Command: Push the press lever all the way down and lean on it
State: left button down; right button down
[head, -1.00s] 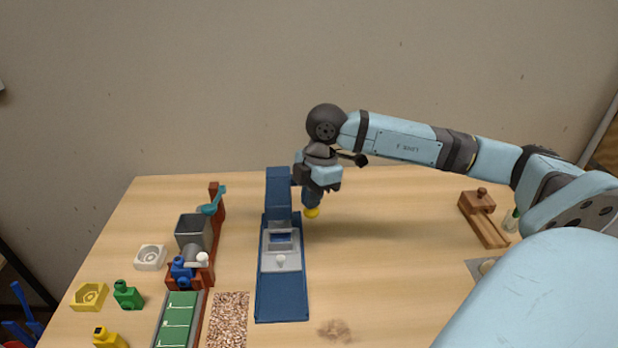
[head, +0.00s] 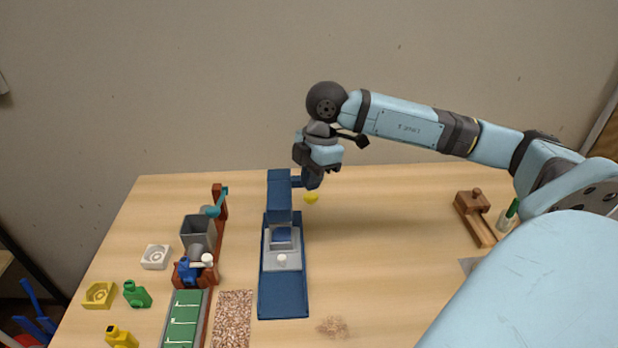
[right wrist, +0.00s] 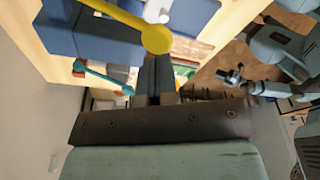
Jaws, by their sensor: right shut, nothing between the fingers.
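The blue press (head: 283,300) stands upright in the middle of the table, with a grey block on its bed. Its lever ends in a yellow knob (head: 311,197), to the right of the press column. In the right wrist view, the yellow lever arm runs from the upper left to the round knob (right wrist: 157,39). My right gripper (head: 311,186) is shut and empty, with its fingertips (right wrist: 160,62) right at the knob. I cannot tell whether they touch it. My left gripper is not in view.
Left of the press are a brown stand with a grey hopper (head: 197,232), a green board (head: 184,318), a speckled strip (head: 234,318) and small yellow, green and white pieces. A wooden tool (head: 476,218) lies at the right. The table right of the press is mostly clear.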

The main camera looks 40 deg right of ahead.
jog(key=shift+r, duration=0.1)
notch_tip(320, 180, up, 5)
jog(key=p, duration=0.3)
jog(key=shift+p, duration=0.35)
jog(key=shift+s+f, duration=0.1)
jog(key=shift+f, duration=0.1)
dwell(0.4)
